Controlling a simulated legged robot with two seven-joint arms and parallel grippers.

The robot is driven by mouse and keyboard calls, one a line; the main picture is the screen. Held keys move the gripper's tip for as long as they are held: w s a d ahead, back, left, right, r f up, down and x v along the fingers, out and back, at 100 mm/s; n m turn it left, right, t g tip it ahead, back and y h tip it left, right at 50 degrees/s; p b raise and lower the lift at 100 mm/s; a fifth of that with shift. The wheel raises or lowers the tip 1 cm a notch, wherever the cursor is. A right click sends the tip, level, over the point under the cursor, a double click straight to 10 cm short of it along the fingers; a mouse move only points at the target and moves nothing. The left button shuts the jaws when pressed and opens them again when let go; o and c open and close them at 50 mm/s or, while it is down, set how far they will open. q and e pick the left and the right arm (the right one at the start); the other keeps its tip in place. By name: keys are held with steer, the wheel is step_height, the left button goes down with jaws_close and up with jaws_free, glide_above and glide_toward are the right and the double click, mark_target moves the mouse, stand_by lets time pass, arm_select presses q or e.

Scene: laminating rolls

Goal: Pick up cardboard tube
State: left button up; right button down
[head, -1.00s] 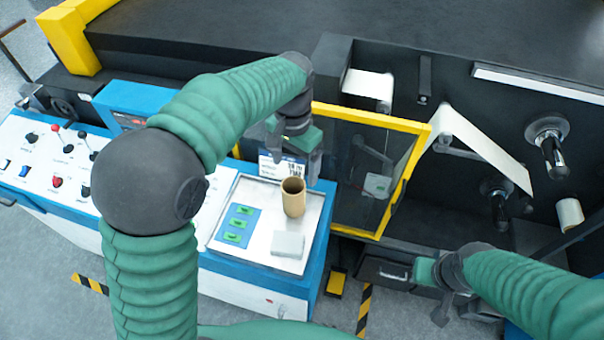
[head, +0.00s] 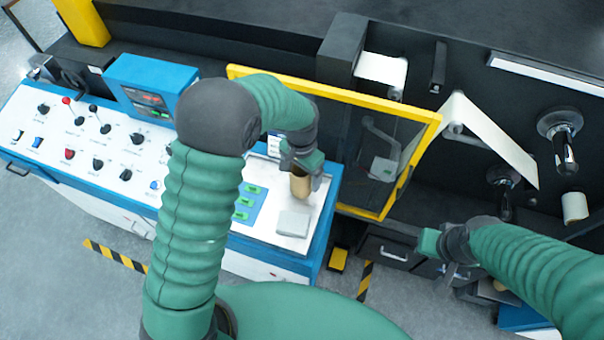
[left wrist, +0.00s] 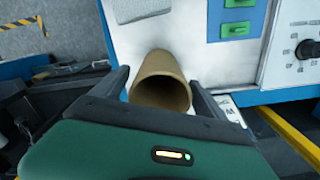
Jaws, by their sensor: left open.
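The cardboard tube (head: 300,184) is a short brown hollow cylinder standing upright on the white panel top beside a grey-white block (head: 293,223). My left gripper (head: 301,178) is over its upper part, which hides the tube's top in the head view. In the left wrist view the tube (left wrist: 160,84) lies between the two open fingers, its open end facing the camera. The fingers are on either side of it, and a gap shows at least on the right side. My right gripper (head: 447,268) hangs at the lower right, away from the tube; its fingers are not clear.
A yellow-framed clear guard door (head: 385,120) stands just right of the tube. A control panel (head: 90,140) with knobs is to the left. Green buttons (head: 241,202) sit left of the tube. Rollers and a white web (head: 490,140) are at the right.

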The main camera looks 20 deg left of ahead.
arm_select(q)
steer(key=shift+s+a+f, duration=0.15)
steer(key=shift+f, duration=0.55)
steer(key=shift+c, duration=1.4)
steer(key=shift+d, duration=0.2)
steer(key=c, duration=1)
steer(key=shift+c, duration=0.9)
steer(key=shift+a, duration=0.1)
arm_select(e)
steer(key=shift+s+a+r, duration=0.1)
steer(key=shift+s+r, duration=0.05)
steer(key=shift+r, duration=0.1)
